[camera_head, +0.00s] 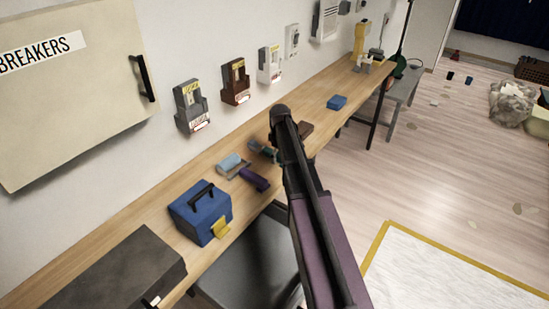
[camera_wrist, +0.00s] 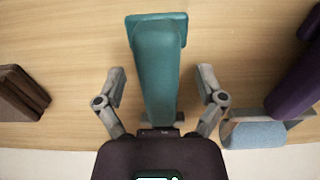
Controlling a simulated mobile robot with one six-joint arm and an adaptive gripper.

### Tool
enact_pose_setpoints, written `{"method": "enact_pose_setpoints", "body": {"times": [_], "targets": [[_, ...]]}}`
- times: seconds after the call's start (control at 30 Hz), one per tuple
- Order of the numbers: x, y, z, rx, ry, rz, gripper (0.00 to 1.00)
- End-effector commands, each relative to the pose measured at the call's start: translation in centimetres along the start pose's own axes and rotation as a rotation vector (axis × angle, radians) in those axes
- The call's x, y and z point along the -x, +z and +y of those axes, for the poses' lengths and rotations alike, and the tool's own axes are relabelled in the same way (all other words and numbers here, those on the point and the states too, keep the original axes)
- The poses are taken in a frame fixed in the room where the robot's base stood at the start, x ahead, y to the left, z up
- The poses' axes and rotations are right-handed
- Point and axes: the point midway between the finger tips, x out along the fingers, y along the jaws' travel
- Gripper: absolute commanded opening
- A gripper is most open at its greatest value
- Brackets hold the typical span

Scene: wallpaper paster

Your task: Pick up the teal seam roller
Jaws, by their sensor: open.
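The teal seam roller (camera_wrist: 158,65) lies on the wooden workbench and fills the middle of the wrist view. Its wider end is at the top of that view, and its lower end is partly hidden by my gripper. My gripper (camera_wrist: 160,82) is open, with one finger on each side of the teal body. There is a visible gap on both sides, so neither finger touches it. In the head view the roller (camera_head: 267,153) is small and partly hidden beside my arm.
A tool with a purple handle (camera_wrist: 298,85) and light blue part (camera_wrist: 255,134) lies close on the right. A brown block (camera_wrist: 20,92) is at the left. On the bench (camera_head: 155,212) stand a blue toolbox (camera_head: 196,216) and a small blue box (camera_head: 337,102).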

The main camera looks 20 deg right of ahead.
Motion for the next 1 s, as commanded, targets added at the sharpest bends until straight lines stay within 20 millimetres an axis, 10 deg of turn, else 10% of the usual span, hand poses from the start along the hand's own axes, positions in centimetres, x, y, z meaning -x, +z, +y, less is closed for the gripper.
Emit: {"method": "enact_pose_setpoints", "body": {"times": [0.73,1.0], "targets": [[-0.43,0.02,0.02,0.0,0.0,0.0,0.89],[-0.43,0.02,0.02,0.0,0.0,0.0,0.11]]}}
